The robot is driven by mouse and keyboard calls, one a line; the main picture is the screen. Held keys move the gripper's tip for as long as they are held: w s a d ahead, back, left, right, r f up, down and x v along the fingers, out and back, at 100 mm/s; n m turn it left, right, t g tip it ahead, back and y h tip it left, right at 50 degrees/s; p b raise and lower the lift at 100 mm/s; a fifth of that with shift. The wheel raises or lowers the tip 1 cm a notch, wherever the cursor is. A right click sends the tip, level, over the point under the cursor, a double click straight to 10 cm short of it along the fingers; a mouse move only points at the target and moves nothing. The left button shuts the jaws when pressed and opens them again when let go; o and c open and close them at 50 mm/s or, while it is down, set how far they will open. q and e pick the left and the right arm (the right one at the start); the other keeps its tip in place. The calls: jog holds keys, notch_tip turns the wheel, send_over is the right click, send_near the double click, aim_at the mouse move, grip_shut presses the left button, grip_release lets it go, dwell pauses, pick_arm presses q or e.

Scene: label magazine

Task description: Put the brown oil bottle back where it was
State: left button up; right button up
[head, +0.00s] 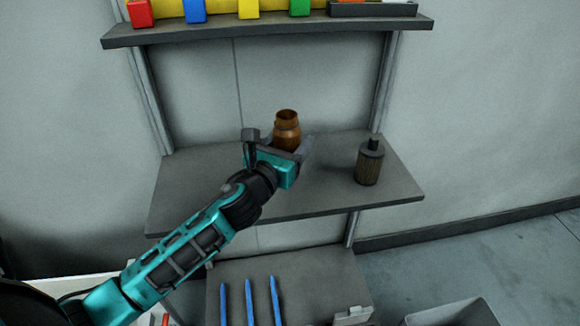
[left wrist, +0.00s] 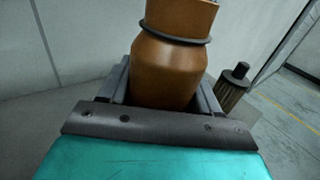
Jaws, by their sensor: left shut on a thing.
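The brown oil bottle (head: 287,132) is upright between the fingers of my left gripper (head: 284,150), over the middle shelf (head: 200,190). My left gripper is shut on it. In the left wrist view the bottle (left wrist: 170,65) stands between the two fingers, with a dark ring around its neck. Its base is hidden behind the gripper, so I cannot tell whether it touches the shelf. My right gripper is not in view.
A dark ribbed canister (head: 369,165) with a narrow top stands on the shelf to the right. The upper shelf (head: 270,29) holds several coloured blocks. Below are blue sticks (head: 249,302) and a grey bin (head: 452,315). The left part of the middle shelf is clear.

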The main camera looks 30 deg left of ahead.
pick_arm(q)
notch_tip(320, 180, down, 5)
jog(key=shift+r+b, duration=0.2)
jog(key=shift+b, duration=0.95)
jog(key=shift+r, duration=0.1)
jog(key=o, duration=0.8)
jog(key=shift+f, duration=0.2)
jog(key=o, duration=0.5)
jog(key=shift+r, duration=0.1)
